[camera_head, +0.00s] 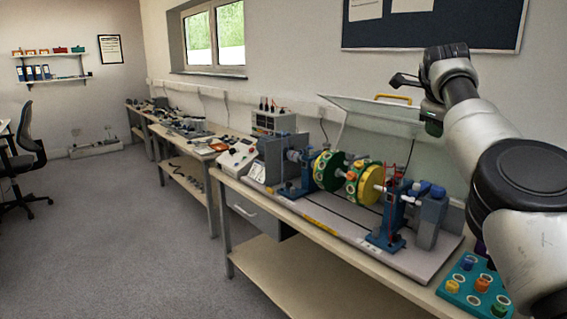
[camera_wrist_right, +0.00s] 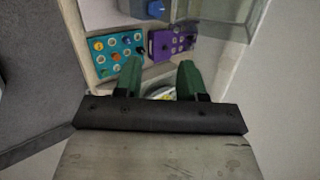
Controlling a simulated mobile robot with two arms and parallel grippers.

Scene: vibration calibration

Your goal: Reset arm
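My right arm comes in from the right in the head view and is raised, its gripper (camera_head: 417,104) up in front of the wall below the notice board. In the right wrist view the two green fingers of my right gripper (camera_wrist_right: 160,70) stand apart with nothing held between them. Beyond them are a teal tray (camera_wrist_right: 117,55) with coloured pieces and a purple tray (camera_wrist_right: 172,42), both apart from the fingers. My left gripper is in neither view.
The workbench (camera_head: 400,275) carries a vibration rig with green and yellow discs (camera_head: 327,171), under a raised clear cover (camera_head: 385,120). The teal tray (camera_head: 456,298) lies at the bench's near right, below my right arm. Floor (camera_head: 120,240) at left is clear.

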